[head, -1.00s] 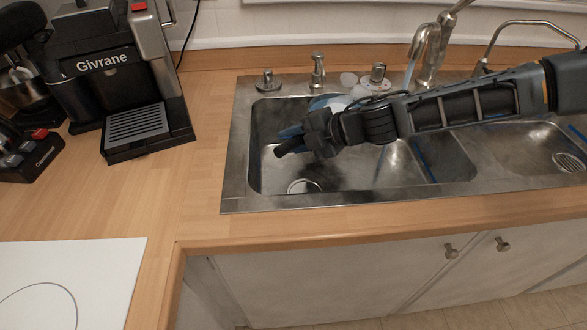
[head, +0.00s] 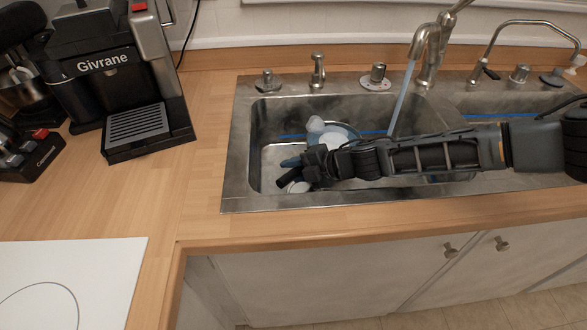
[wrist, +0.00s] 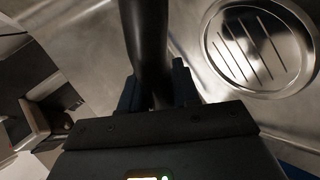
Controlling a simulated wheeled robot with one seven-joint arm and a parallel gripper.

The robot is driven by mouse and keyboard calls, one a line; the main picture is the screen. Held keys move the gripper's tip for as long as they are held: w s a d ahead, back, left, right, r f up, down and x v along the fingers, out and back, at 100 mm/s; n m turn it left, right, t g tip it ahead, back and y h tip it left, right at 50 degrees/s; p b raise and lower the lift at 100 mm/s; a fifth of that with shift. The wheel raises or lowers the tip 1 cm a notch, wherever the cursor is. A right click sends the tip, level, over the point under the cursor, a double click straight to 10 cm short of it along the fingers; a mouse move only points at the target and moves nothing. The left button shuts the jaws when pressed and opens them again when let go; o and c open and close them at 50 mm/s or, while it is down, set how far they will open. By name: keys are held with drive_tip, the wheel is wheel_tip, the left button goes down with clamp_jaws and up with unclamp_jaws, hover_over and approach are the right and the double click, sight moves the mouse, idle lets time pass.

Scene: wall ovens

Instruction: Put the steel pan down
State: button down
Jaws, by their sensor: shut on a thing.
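My gripper (head: 287,172) is over the left part of the sink (head: 258,150), low down near its front side. It is shut on the black handle of the steel pan. The handle (wrist: 147,45) runs up from between the fingers in the wrist view. A short dark end of the handle (head: 281,182) shows in the head view. The round slotted drain (wrist: 258,45) shows to the right of the handle.
Pale dishes (head: 328,134) lie in the sink behind my gripper. Water (head: 398,100) runs from the faucet (head: 427,48). A coffee machine (head: 110,70) stands on the left. The wooden counter (head: 185,185) beside the sink is clear, with a white cooktop (head: 75,275) at front left.

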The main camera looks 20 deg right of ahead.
drive_tip(key=shift+w+f+b, duration=0.1)
drive_tip(key=shift+f+b, duration=0.4)
drive_tip(key=shift+f, duration=0.05)
drive_tip(key=c, duration=0.8)
unclamp_jaws()
drive_tip(key=shift+r+p, duration=0.45)
drive_tip(key=shift+r, duration=0.05)
drive_tip(key=v, duration=1.2)
drive_tip(key=shift+r, duration=0.1)
